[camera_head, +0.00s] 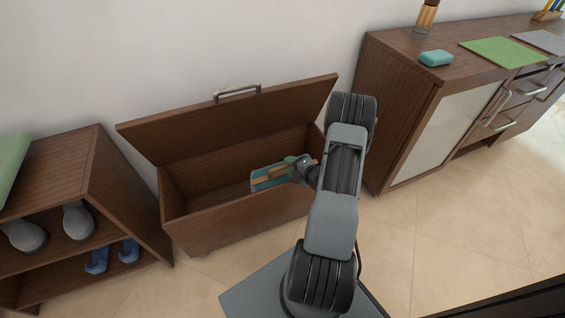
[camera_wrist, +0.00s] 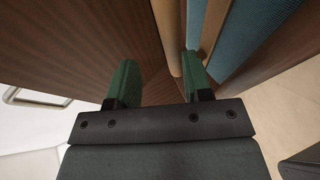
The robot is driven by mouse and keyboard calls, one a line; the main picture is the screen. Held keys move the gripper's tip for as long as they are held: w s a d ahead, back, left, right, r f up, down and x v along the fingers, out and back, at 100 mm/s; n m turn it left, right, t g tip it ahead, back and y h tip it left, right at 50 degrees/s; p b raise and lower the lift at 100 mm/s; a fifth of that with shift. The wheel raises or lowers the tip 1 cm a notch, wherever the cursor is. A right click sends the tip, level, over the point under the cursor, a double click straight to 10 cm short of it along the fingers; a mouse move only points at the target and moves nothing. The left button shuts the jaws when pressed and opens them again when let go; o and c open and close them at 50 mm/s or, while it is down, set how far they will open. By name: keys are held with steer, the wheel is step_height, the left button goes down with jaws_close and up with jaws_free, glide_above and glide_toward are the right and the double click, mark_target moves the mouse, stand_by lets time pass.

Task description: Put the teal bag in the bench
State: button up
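The wooden bench (camera_head: 225,222) stands against the wall with its lid (camera_head: 225,118) raised and its inside showing. The teal bag (camera_head: 262,180) with tan handles is at the bench's opening, close to the front rim; I cannot tell if it rests on anything. My gripper (camera_head: 303,167) is right beside the bag. In the wrist view, my gripper's green fingers (camera_wrist: 160,85) stand apart. A tan handle (camera_wrist: 168,35) shows between them, near the right finger, and the teal bag (camera_wrist: 250,38) is beyond that finger. Contact with the handle is unclear.
A low shelf (camera_head: 75,165) with grey and blue items stands left of the bench. A cabinet (camera_head: 400,120) stands to its right, with a teal block (camera_head: 436,58) and a green mat (camera_head: 503,52) on top. The tiled floor (camera_head: 430,230) at the right is clear.

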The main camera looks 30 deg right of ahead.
steer(key=s+a+r+n+g+y, duration=0.25)
steer(key=a+r+n+g, duration=0.25)
steer(key=a+r+n, duration=0.65)
steer(key=s+a+r+n+g+y, duration=0.2)
steer(key=a+r+n+g+y, duration=0.25)
steer(key=a+n, duration=0.8)
steer(key=s+d+r+n+g+h, duration=0.1)
steer(key=s+r+n+h, duration=0.3)
steer(key=n, duration=1)
steer(key=s+d+r+n+h, duration=0.1)
steer(key=s+r+n+h, duration=0.3)
steer(key=n, duration=1.1)
steer(key=shift+s+r+g+h, duration=0.15)
steer(key=shift+s+g+h, duration=0.2)
steer(key=shift+s+h, duration=0.75)
steer(key=shift+r, duration=0.1)
